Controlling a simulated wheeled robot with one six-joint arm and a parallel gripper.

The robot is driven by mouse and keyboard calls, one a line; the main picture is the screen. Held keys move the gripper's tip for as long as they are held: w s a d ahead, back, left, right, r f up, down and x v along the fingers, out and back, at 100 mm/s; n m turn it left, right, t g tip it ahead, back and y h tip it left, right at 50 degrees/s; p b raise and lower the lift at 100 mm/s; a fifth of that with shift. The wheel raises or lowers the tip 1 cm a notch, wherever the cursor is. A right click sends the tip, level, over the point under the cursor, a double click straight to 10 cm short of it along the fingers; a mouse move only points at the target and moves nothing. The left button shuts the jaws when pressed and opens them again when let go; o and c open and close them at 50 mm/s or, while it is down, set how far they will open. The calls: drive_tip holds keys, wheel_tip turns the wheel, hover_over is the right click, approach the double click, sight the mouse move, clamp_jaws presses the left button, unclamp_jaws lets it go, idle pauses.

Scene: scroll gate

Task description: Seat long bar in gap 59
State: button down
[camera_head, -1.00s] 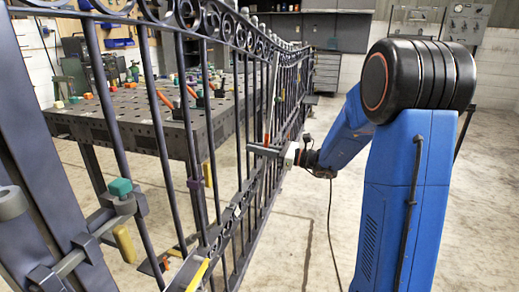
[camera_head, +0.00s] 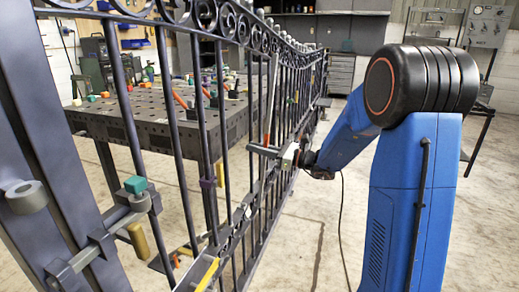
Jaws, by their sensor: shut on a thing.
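The dark iron scroll gate (camera_head: 222,110) runs from the near left away to the back centre. A long, thin, pale grey bar (camera_head: 272,85) stands almost upright, slightly tilted, among the gate's uprights. Its lower part is reddish and meets the fingers of my gripper (camera_head: 263,150). My gripper is shut on the bar from the gate's right side, at about mid-height. The bar's lower end is hidden among the gate parts. I cannot tell which gap is number 59 or whether the bar touches the rails.
A dark perforated welding table (camera_head: 165,115) with clamps and coloured blocks stands behind the gate. A yellow piece (camera_head: 207,273) lies low at the gate.

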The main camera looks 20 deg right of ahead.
drive_tip(key=x, duration=0.7)
drive_tip(key=shift+w+a+f, duration=0.25)
drive_tip(key=shift+a+f, duration=0.15)
drive_tip(key=shift+f, duration=0.05)
idle(0.6)
idle(0.3)
idle(0.5)
drive_tip(key=shift+f, duration=1)
idle(1.2)
drive_tip(key=shift+w+a+g+h, duration=0.3)
drive_tip(key=shift+w+a, duration=0.5)
drive_tip(key=shift+a, duration=0.3)
idle(1.7)
drive_tip(key=c, duration=1.7)
unclamp_jaws()
drive_tip(key=shift+f, duration=0.1)
